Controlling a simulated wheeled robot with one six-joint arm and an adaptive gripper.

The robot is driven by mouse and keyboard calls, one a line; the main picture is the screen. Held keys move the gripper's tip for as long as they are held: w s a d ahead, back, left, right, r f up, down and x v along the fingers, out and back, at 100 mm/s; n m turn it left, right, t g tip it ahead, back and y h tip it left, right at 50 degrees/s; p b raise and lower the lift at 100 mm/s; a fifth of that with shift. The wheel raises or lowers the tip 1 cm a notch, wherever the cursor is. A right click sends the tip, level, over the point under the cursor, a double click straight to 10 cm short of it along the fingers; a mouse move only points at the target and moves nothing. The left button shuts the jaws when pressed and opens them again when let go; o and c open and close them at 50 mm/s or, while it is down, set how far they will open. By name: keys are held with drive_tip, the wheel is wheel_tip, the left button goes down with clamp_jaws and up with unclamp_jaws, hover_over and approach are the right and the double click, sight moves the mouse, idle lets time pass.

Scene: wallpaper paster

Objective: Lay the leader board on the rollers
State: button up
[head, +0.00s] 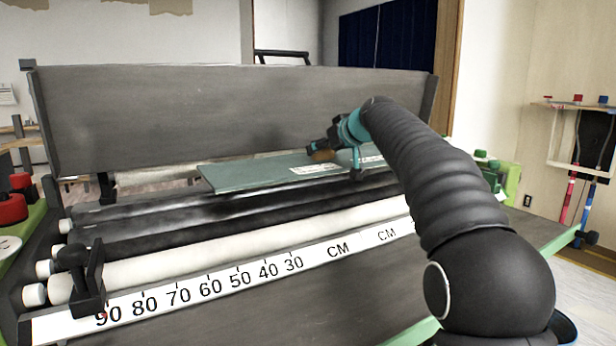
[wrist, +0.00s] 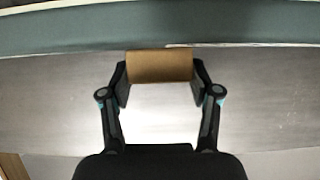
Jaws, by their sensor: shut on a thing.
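The leader board is a flat green board (head: 250,174) with white labels, above the rear rollers in the head view. I cannot tell whether it touches them. Its green face (wrist: 60,32) spans the top of the wrist view. My gripper (head: 322,152) is at the board's rear side. In the wrist view my gripper (wrist: 160,72) is shut on a brown handle (wrist: 160,64) at the board's edge. The rollers lie side by side across the machine: dark ones (head: 140,232) behind and white ones (head: 200,250) in front. My arm hides their right part.
A large grey panel (head: 230,110) stands tilted behind the rollers. A white ruler strip (head: 210,286) runs along the front, with a black clamp (head: 86,280) at its left end. Red knobs (head: 12,208) are on the left side. A grey table surface (head: 290,312) in front is clear.

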sight(305, 159)
drive_tip(key=a, duration=0.1)
drive_tip(key=a+f, duration=0.1)
drive_tip(key=a, duration=0.1)
drive_tip(key=a+f, duration=0.1)
drive_tip(key=shift+a+f, duration=0.25)
drive_tip(key=shift+f+b, duration=0.4)
drive_tip(key=shift+f, duration=1.65)
drive_tip(key=shift+f, duration=0.15)
drive_tip(key=o, duration=1.4)
drive_tip(key=shift+c, duration=0.2)
drive_tip(key=shift+r, duration=0.2)
drive_tip(key=b+v, duration=0.1)
drive_tip(key=v, duration=1.1)
drive_tip(key=shift+b, duration=0.4)
